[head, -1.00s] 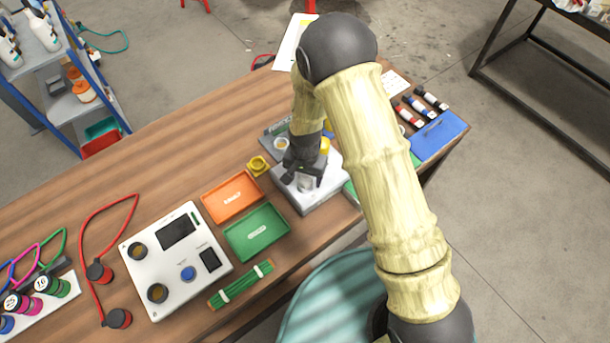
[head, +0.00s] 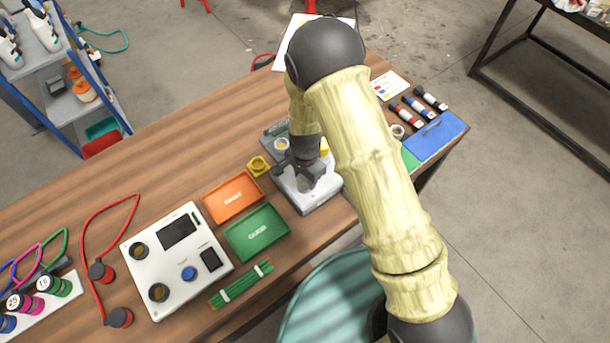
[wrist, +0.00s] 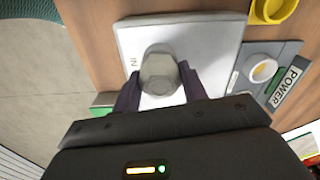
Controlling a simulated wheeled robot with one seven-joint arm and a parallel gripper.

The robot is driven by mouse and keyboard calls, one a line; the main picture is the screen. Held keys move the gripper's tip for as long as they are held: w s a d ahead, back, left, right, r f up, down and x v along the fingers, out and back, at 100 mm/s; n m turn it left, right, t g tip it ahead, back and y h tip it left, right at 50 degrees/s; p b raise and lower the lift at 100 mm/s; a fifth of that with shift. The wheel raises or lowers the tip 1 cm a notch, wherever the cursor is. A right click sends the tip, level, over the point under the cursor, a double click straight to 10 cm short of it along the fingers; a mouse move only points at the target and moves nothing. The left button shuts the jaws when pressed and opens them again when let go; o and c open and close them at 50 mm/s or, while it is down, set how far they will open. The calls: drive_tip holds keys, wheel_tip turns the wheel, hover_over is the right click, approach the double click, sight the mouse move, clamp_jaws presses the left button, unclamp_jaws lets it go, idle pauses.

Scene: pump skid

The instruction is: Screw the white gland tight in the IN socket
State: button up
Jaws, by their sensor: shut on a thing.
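The white gland (wrist: 160,72) sits at the IN socket, beside the "IN" lettering on the pale plate (wrist: 215,35) in the wrist view. My gripper (wrist: 158,92) is shut on the gland, with one dark finger on each side of it. The socket under the gland is hidden. In the head view my gripper (head: 304,180) stands over the pale block (head: 312,203), and the gland is mostly hidden by the fingers. How deep the gland sits cannot be told.
A yellow fitting (head: 258,166) stands left of the block, and a grey POWER holder (wrist: 268,75) lies beside it. An orange tray (head: 233,197) and a green tray (head: 257,232) lie nearby. A white panel box (head: 175,258) stands further left. A blue case (head: 436,136) is at right.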

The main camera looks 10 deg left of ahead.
drive_tip(key=shift+r+m+p, duration=0.1)
drive_tip(key=shift+m+p, duration=0.35)
drive_tip(key=shift+m, duration=1.75)
drive_tip(key=o, duration=1)
drive_tip(key=shift+o, duration=0.2)
drive_tip(key=n, duration=0.4)
drive_tip(key=shift+n, duration=0.4)
